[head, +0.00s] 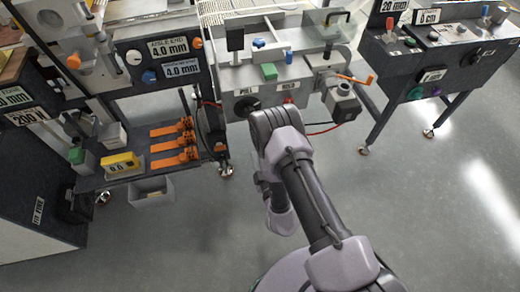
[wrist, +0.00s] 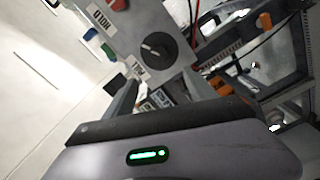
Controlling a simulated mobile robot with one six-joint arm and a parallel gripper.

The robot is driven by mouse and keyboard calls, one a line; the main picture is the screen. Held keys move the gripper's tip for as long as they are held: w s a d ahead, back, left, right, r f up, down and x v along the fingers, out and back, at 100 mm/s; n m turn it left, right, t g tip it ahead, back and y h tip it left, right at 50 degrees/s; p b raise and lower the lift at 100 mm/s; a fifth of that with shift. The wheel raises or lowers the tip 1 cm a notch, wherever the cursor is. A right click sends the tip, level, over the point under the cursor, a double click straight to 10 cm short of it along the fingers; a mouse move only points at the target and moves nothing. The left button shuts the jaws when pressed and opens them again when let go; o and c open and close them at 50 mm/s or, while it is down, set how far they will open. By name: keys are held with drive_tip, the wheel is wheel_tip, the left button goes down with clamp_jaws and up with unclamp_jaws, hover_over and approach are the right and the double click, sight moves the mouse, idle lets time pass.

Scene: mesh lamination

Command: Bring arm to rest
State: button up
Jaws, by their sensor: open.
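My arm (head: 320,215) reaches up from the bottom of the head view and bends at a grey joint in front of the middle machine (head: 225,75). My gripper (wrist: 163,90) shows in the wrist view, its two dark fingers apart with no object held between them. In the head view the fingers cannot be made out, hidden by or merged with the arm. Beyond the fingers in the wrist view are a black knob (wrist: 158,50), a red button (wrist: 117,3) and a HOLD label (wrist: 98,18) on the machine's front panel.
The middle machine carries an orange-handled crank (head: 357,78) at its right. Orange clamps (head: 172,145) lie on the left bench's lower shelf, near a yellow gauge (head: 122,162). A grey bin (head: 152,190) stands below. A dark console (head: 435,60) stands at right. Grey floor (head: 430,200) is open at right.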

drive_tip(key=w+d+r+m+g+h, duration=0.1)
drive_tip(key=w+d+r+m+h, duration=0.15)
drive_tip(key=d+r+m, duration=0.4)
drive_tip(key=w+d+r+m+g+h, duration=0.15)
drive_tip(key=w+r+m, duration=0.25)
drive_tip(key=r, duration=0.5)
drive_tip(key=w+d+r+m+h, duration=0.3)
drive_tip(key=w+r+m, duration=0.15)
drive_tip(key=r, duration=0.35)
drive_tip(key=s+r+m+g+y, duration=0.1)
drive_tip(key=s+r+m+g, duration=0.1)
drive_tip(key=s+r, duration=0.45)
drive_tip(key=s+r+m+g+y, duration=0.2)
drive_tip(key=s+r+g, duration=0.1)
drive_tip(key=s, duration=0.6)
drive_tip(key=s+r+m+g+y, duration=0.1)
drive_tip(key=s+g, duration=0.3)
drive_tip(key=s, duration=1.6)
drive_tip(key=shift+m, duration=0.4)
drive_tip(key=shift+w+r, duration=0.1)
drive_tip(key=shift+r, duration=0.05)
